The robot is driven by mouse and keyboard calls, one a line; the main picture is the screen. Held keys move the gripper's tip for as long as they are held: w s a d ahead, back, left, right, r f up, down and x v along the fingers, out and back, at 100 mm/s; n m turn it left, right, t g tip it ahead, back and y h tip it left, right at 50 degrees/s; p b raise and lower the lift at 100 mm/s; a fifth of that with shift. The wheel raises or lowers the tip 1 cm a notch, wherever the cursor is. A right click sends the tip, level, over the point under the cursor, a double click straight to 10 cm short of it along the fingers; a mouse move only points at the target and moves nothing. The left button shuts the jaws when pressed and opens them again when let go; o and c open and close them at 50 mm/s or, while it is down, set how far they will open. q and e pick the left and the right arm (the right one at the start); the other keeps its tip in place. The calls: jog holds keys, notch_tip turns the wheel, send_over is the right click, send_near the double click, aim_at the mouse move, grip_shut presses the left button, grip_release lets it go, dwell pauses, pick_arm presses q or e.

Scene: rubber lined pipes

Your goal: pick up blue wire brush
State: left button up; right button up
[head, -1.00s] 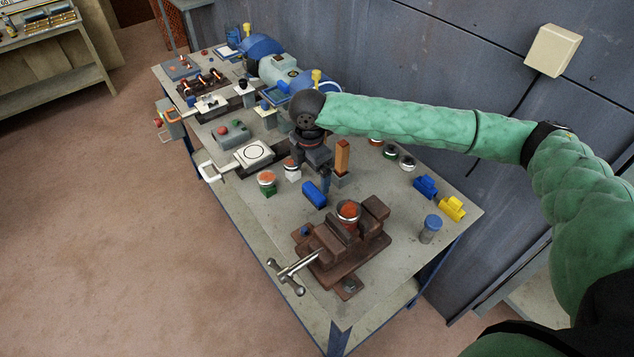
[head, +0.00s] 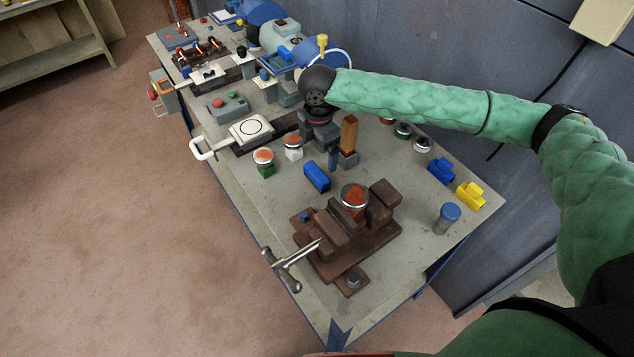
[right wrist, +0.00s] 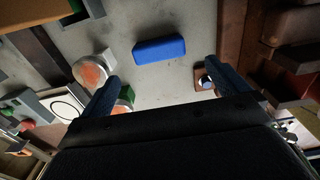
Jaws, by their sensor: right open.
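The blue wire brush (head: 317,176) shows as a small blue block lying on the workbench, between the brown vise and the white-handled plate. No bristles can be made out. In the right wrist view the brush (right wrist: 159,49) lies ahead of my right gripper (right wrist: 161,72), crosswise in the gap between the two blue fingers and apart from both. My right gripper (head: 325,154) is open and empty, pointing down just behind the brush in the head view. One finger shows there; the other is mostly hidden. My left gripper is not in view.
The brown vise (head: 330,243) holding a red-filled pipe stands in front of the brush. Red-filled pipe pieces (head: 264,158) stand to the left. An upright orange-brown block (head: 349,134) stands close beside the gripper. Blue and yellow pieces (head: 470,197) lie at the right.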

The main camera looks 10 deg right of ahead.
aim_at(317, 172)
notch_tip(317, 172, down, 2)
jog(key=shift+s+a+f+b, duration=0.1)
jog(key=shift+f+b, duration=0.1)
jog(key=shift+b, duration=0.5)
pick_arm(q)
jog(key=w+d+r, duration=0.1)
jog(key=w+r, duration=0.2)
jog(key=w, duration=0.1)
pick_arm(e)
jog(key=shift+f, duration=0.2)
jog(key=shift+f+p, duration=0.6)
jog(key=shift+f, duration=0.55)
jog(key=f+p, duration=0.1)
jog(key=f, duration=0.1)
jog(key=f+p, duration=0.1)
jog(key=f, duration=0.1)
jog(key=shift+w+a+p, duration=0.15)
jog(key=shift+w+p, duration=0.05)
jog(key=shift+p, duration=0.15)
jog(key=shift+f, duration=0.6)
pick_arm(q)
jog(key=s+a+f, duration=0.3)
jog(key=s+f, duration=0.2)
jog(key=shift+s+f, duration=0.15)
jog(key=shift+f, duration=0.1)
pick_arm(e)
jog(key=c, duration=0.9)
